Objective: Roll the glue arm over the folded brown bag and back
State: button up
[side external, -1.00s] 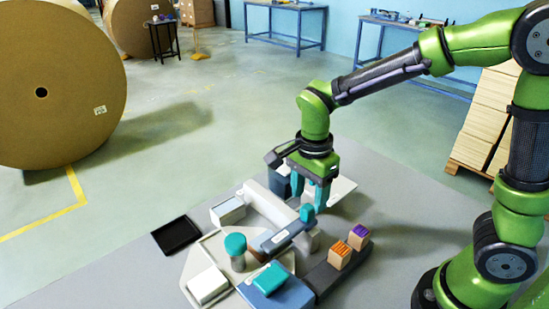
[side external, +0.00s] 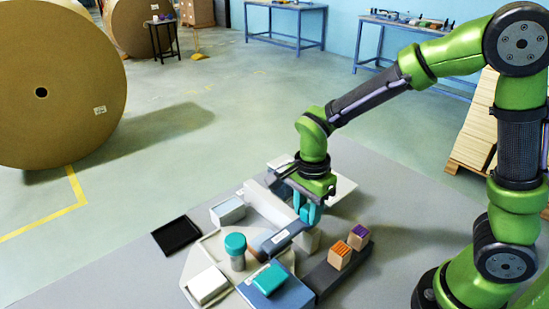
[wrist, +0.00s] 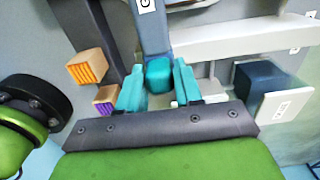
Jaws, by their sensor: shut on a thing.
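The glue arm (side external: 282,236) is a grey-blue bar with a white label, lying over the pale machine. It also shows at the top of the wrist view (wrist: 154,35). Its teal knob (wrist: 158,77) is at the near end of the bar. My gripper (side external: 309,215) is shut on this knob, with one teal finger on each side in the wrist view. The fingers mostly hide the knob in the side view. A small brown patch (side external: 253,241) shows beside the bar's far end; I cannot tell whether it is the folded bag.
Two blocks, orange-striped (side external: 340,255) and purple-topped (side external: 358,236), stand on a dark strip beside the arm. A teal-capped cylinder (side external: 236,250), a white box (side external: 207,285) and a blue block with a teal top (side external: 275,285) stand close by. A black tray (side external: 177,236) lies left.

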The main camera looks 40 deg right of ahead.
grip_shut()
jog(key=w, duration=1.9)
jog(key=shift+w, duration=0.2)
jog(key=o, duration=1)
grip_release()
notch_tip(320, 180, up, 17)
jog(key=shift+s, duration=0.1)
